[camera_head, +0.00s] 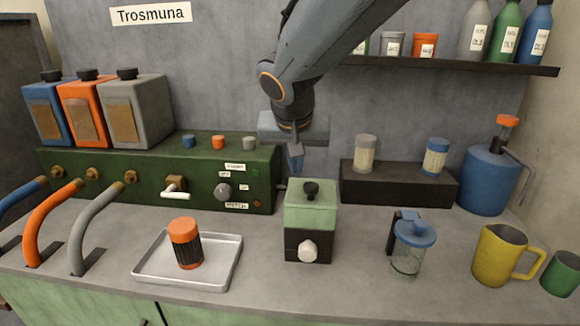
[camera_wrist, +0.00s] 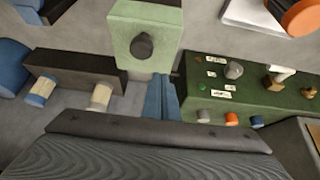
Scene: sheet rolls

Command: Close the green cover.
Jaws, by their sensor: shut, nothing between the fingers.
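The green cover (camera_head: 310,214) is a light green box-like lid with a black knob on top. It sits level on a dark base (camera_head: 292,246) with a white knob on its front, and I see no gap between them. The cover also shows in the wrist view (camera_wrist: 120,38), at the top centre. My gripper (camera_head: 296,168) points down just behind and above the cover, apart from it as far as I can tell. Its blue fingers (camera_wrist: 160,104) are together with nothing between them. The cover's back side is hidden in the head view.
A green control panel (camera_head: 120,175) with knobs and a white-handled valve stands left. A tray (camera_head: 150,270) holds an orange-lidded jar (camera_head: 188,250). A dark block (camera_head: 400,187) with two jars stands behind right. A blue-lidded glass jar (camera_head: 408,258) and yellow jug (camera_head: 490,255) stand right.

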